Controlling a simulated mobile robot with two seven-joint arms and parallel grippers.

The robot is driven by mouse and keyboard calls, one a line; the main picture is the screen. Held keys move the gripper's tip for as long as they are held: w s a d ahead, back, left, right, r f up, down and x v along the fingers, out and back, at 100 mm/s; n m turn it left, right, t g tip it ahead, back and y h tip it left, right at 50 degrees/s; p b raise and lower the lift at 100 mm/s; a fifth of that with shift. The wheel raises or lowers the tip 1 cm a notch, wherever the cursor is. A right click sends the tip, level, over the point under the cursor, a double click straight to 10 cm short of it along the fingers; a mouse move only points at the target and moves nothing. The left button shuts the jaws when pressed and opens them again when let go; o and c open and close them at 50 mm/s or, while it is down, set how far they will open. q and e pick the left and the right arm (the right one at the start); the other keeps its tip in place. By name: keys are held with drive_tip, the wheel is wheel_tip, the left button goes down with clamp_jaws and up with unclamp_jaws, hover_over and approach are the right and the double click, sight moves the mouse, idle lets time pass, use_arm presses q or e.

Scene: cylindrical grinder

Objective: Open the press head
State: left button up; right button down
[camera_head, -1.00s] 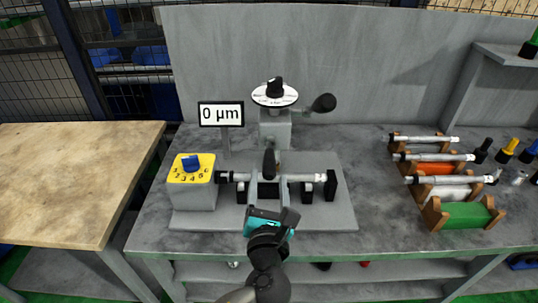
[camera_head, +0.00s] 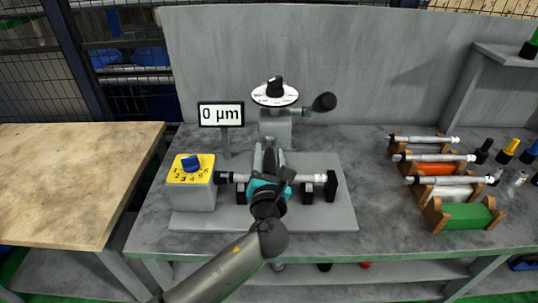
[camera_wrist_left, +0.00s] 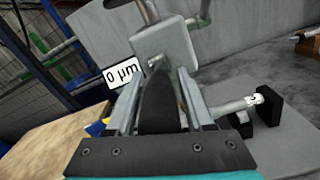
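The grinder stands on a grey base plate (camera_head: 330,218) on the bench. A silver and black shaft (camera_head: 305,178) lies across it. A dark upright handle (camera_wrist_left: 158,108) stands near the shaft's middle; in the head view it is mostly hidden behind my gripper. My left gripper (camera_head: 269,158) reaches over the shaft, with its two silver fingers on either side of this handle. The fingers look apart, and firm contact cannot be seen. Behind is a grey head block (camera_head: 275,130) with a white dial (camera_head: 274,94) and a black-knobbed lever (camera_head: 324,102). My right gripper is out of view.
A yellow-topped selector box (camera_head: 190,178) and a "0 µm" display (camera_head: 221,114) stand left of the shaft. Racks with more shafts (camera_head: 455,182) and a green block (camera_head: 465,215) sit at the right. A wooden table (camera_head: 70,180) is at the far left.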

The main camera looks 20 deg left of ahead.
use_arm(q)
clamp_jaws()
idle(1.1)
